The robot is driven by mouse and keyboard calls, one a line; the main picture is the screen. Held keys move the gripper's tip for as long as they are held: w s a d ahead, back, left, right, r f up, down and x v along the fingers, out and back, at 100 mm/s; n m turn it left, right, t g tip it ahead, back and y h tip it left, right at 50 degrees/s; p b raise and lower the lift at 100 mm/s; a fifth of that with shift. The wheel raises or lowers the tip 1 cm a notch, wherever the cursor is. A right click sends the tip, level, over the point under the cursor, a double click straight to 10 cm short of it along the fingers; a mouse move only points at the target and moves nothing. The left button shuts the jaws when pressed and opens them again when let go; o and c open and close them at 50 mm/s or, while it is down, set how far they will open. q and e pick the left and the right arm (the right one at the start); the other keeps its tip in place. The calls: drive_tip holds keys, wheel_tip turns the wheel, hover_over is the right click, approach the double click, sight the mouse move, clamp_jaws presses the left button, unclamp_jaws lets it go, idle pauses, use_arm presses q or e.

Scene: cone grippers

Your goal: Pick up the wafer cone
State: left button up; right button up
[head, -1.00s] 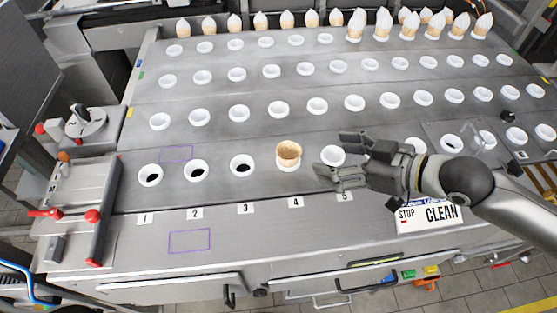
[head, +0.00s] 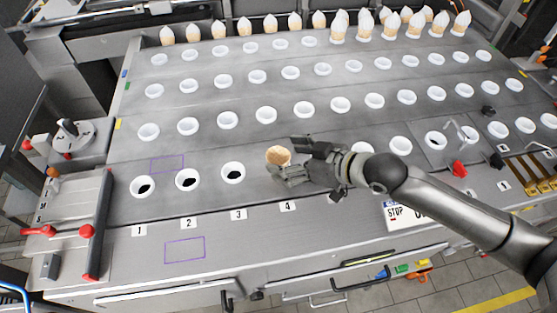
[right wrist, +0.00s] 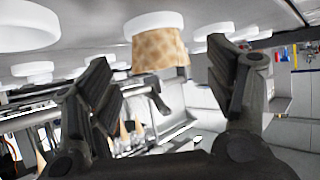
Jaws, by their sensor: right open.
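The tan wafer cone (head: 277,156) stands upright in a white holder above number 4 in the front row. In the right wrist view, which is upside down, the cone (right wrist: 158,49) hangs from its white holder (right wrist: 153,22). My right gripper (head: 284,158) is open and has come in from the right at the cone. One finger is behind the cone and one in front, and the front finger hides most of the holder. In the right wrist view the cone lies between the spread fingers (right wrist: 157,72), with gaps on both sides. My left gripper is out of view.
White holders (head: 232,173) without cones stand close on the left, and several more rows lie behind. Filled cones (head: 295,23) line the back edge. A lever unit with red knobs (head: 80,225) is at the left. The grey strip in front of the holders is clear.

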drive_tip(key=shift+w+a+f, duration=0.35)
drive_tip(key=shift+a, duration=0.2)
drive_tip(key=c, duration=0.8)
drive_tip(key=shift+o, duration=0.2)
drive_tip(key=shift+r, duration=0.1)
